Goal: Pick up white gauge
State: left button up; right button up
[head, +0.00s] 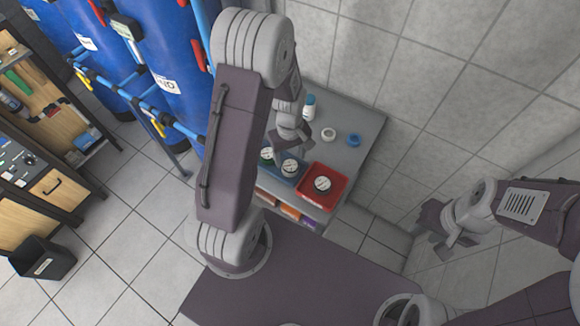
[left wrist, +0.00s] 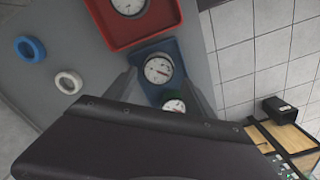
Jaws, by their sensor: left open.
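A white-faced gauge (head: 290,168) sits in a small blue tray on the grey table; it also shows in the left wrist view (left wrist: 158,69). A green-rimmed gauge (head: 267,154) is beside it in the same tray, and in the left wrist view (left wrist: 174,106) my arm partly hides it. Another white-faced gauge (head: 322,184) with a dark rim lies in a red tray (head: 338,191). My left gripper (head: 286,141) is open and empty above the blue tray. In the left wrist view its fingers (left wrist: 160,82) appear on either side of the white-faced gauge. My right gripper (head: 440,234) is open and empty, away from the table.
Blue tanks (head: 170,50) with pipes are at the left. A tiled wall (head: 450,110) lies behind and right of the table.

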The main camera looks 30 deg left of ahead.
aim_at(290, 165)
pick_arm(q)
jog(key=shift+w+d+f, duration=0.15)
jog(key=shift+d+f, duration=0.05)
jog(key=shift+f, duration=0.2)
notch_tip(290, 165, down, 5)
jog(key=shift+a+p, duration=0.15)
jog(key=shift+p, duration=0.15)
jog(key=shift+f, duration=0.1)
jog(key=c, duration=1)
